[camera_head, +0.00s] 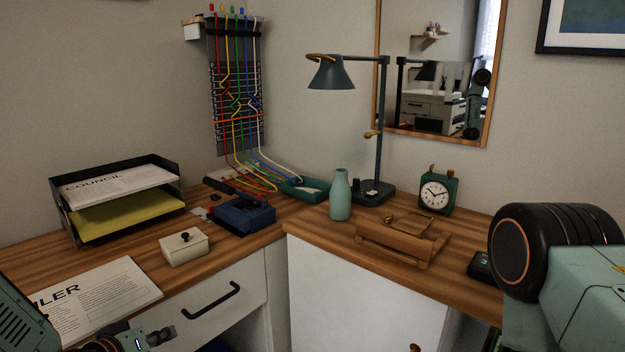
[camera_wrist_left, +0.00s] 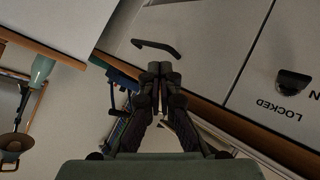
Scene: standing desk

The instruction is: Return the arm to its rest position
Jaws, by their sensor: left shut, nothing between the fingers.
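My left arm enters the head view at the bottom left corner, low in front of the left desk. My left gripper (camera_head: 165,336) shows near the bottom edge, in front of the white drawer front (camera_head: 205,312) and below its black handle (camera_head: 215,301). In the left wrist view the two dark fingers of my left gripper (camera_wrist_left: 159,72) are together, with nothing held between them. My right arm fills the lower right of the head view, with its black round joint and pale green link. My right gripper is not in view.
The wooden desk corner carries a paper tray (camera_head: 70,225), a cream box (camera_head: 186,249), a blue device (camera_head: 244,215), a green bottle (camera_head: 340,196), a lamp (camera_head: 332,75), a clock (camera_head: 436,191) and a wooden stand (camera_head: 400,237). A printed sheet (camera_head: 110,290) lies near my left arm.

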